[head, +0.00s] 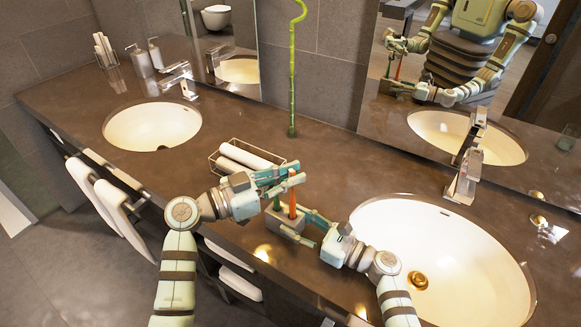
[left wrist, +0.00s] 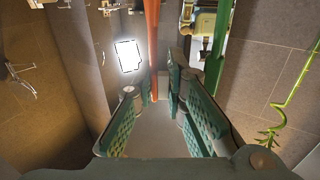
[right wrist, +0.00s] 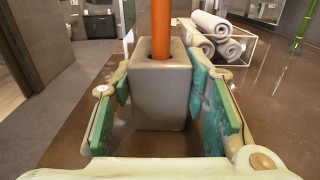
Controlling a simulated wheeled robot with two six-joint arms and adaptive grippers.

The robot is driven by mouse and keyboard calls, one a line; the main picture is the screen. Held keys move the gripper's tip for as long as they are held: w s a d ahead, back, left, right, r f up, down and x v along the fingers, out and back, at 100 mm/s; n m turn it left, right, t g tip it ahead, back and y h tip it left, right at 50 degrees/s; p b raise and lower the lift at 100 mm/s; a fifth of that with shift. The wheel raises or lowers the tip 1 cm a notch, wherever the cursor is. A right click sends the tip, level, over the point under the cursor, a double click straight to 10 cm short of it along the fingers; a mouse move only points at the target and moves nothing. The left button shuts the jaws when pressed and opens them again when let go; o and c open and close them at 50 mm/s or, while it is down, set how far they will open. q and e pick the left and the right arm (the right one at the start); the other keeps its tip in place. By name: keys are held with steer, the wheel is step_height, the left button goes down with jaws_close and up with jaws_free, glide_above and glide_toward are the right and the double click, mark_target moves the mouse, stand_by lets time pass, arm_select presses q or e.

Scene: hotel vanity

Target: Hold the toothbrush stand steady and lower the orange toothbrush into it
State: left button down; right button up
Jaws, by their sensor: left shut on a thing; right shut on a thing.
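The grey toothbrush stand (head: 283,226) is an upright block on the counter. My right gripper (head: 299,227) is shut on it, with one finger on each side in the right wrist view (right wrist: 160,95). The orange toothbrush (head: 292,203) is upright in my left gripper (head: 284,184), which is shut on it above the stand. In the right wrist view the brush (right wrist: 161,30) reaches into the stand's top opening; its lower end is hidden. A green toothbrush (head: 277,203) stands upright beside it at the stand and also shows in the left wrist view (left wrist: 218,50).
A wire basket of rolled white towels (head: 245,157) is just behind the stand. A sink (head: 440,260) lies close to the right, another (head: 152,125) farther left. A bamboo stalk (head: 292,75) stands by the mirror. The counter between basket and right faucet (head: 467,165) is clear.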

arm_select(q)
steer(key=shift+f, duration=0.5)
steer(key=c, duration=1.6)
jaws_free()
steer(key=shift+o, duration=0.2)
steer(key=v, duration=1.2)
steer(key=shift+s, duration=0.1)
